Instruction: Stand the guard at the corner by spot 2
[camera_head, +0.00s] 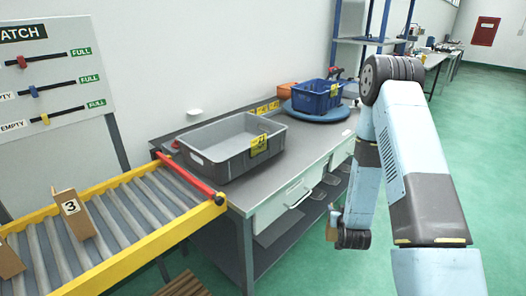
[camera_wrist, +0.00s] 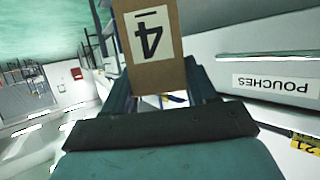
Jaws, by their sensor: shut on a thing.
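A brown card-like guard with a white label reading 4 (camera_wrist: 152,40) is in my gripper (camera_wrist: 158,84), upside down in the wrist view. The dark fingers stand on both sides of it and are shut on it. In the head view my arm reaches down in front of the bench, and the gripper is mostly hidden there. A similar brown piece labelled 3 (camera_head: 76,214) leans on the roller conveyor. Another brown piece (camera_head: 9,262) is at the left edge. I cannot tell which place is spot 2.
A grey tray (camera_head: 207,165) with a yellow tag stands on the bench (camera_head: 172,141) beside the conveyor (camera_head: 127,250). A blue crate (camera_head: 318,97) sits on a round blue turntable (camera_head: 318,116) further back. A drawer labelled POUCHES (camera_wrist: 275,85) is close by in the wrist view. Green floor is free at right.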

